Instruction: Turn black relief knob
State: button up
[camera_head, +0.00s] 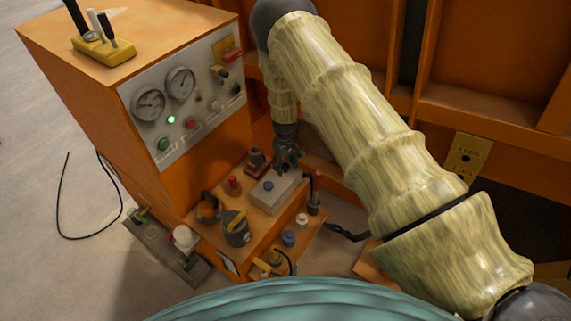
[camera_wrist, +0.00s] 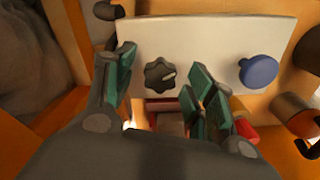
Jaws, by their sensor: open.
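The black relief knob (camera_wrist: 159,76), a lobed knob with a pale mark, stands on a light grey block (camera_wrist: 205,38) in the wrist view. My gripper (camera_wrist: 165,82) is open, with one green-padded finger to the left of the knob and the other to the right. Gaps show on both sides, so no contact is visible. In the head view my gripper (camera_head: 286,160) is over the far end of the grey block (camera_head: 282,197), and it largely hides the knob there.
A blue knob (camera_wrist: 259,70) on the same block is close to the right finger; it also shows in the head view (camera_head: 268,186). The orange gauge cabinet (camera_head: 90,100) rises on the left.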

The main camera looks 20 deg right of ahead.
jog(key=c, duration=1.1)
jog(key=shift+o, duration=0.2)
jog(key=shift+m+b, duration=0.3)
jog(key=shift+b, duration=0.05)
jog(key=shift+f+m+b, duration=0.15)
jog(key=shift+m+b, duration=0.35)
jog(key=shift+b, duration=0.1)
jog(key=shift+m+b, duration=1.1)
jog(key=shift+m, duration=0.1)
jog(key=m+b, duration=0.2)
jog(key=m, duration=0.2)
jog(key=shift+w+m+b, duration=0.1)
jog(key=shift+m+b, duration=0.2)
jog(key=shift+b, duration=0.05)
jog(key=m+b, duration=0.1)
jog(key=m, duration=0.3)
jog(key=shift+m+b, duration=0.3)
jog(key=shift+b, duration=0.05)
jog(key=shift+r+m+b, duration=0.15)
jog(key=shift+m+b, duration=0.1)
jog(key=shift+m, duration=0.9)
jog(key=shift+r+m+b, duration=0.1)
jog(key=shift+m+b, duration=0.15)
jog(key=shift+m, duration=0.9)
